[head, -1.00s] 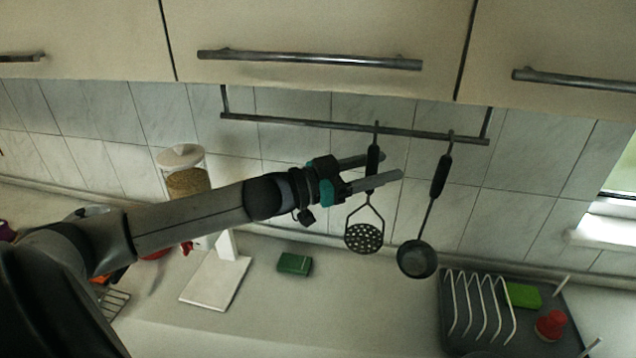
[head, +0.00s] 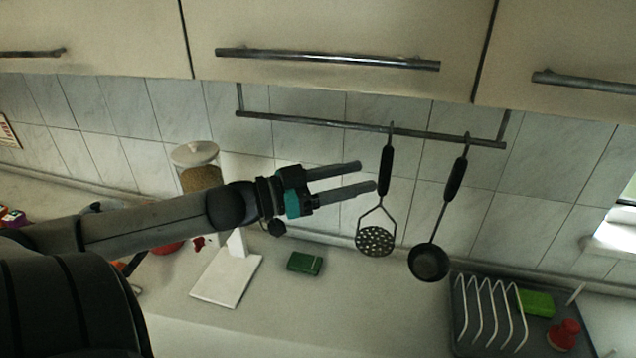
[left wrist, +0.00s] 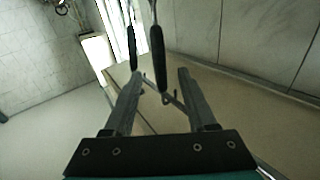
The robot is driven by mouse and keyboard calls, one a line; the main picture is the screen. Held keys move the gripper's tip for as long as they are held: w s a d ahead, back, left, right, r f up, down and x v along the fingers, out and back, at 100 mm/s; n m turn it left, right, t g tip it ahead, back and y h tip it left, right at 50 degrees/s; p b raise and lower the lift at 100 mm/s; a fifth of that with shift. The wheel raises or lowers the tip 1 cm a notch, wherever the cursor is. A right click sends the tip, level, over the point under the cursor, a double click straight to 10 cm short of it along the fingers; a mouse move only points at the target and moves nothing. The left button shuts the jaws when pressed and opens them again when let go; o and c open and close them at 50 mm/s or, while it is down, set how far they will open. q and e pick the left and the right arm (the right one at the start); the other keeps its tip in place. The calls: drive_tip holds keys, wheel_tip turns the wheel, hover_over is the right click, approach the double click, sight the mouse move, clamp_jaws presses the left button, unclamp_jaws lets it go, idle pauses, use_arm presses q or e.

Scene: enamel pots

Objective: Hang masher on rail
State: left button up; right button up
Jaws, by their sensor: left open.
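The masher (head: 376,240), with a black handle and a round perforated head, hangs from the rail (head: 320,123) under the wall cabinets. My left gripper (head: 368,177) is open and empty just left of the masher's handle, apart from it. In the left wrist view the gripper's two fingers (left wrist: 158,85) are spread, and the black handle of the masher (left wrist: 158,60) shows beyond and between them. My right gripper is not in view.
A black ladle (head: 428,262) hangs on the rail to the right of the masher. Below are a green sponge (head: 305,263), a white board (head: 228,278), a lidded jar (head: 197,168) and a dish rack (head: 490,310). Cabinet handles stick out above the rail.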

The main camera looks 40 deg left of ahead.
use_arm(q)
drive_tip(key=shift+p+v, duration=0.55)
drive_tip(key=shift+v, duration=2.4)
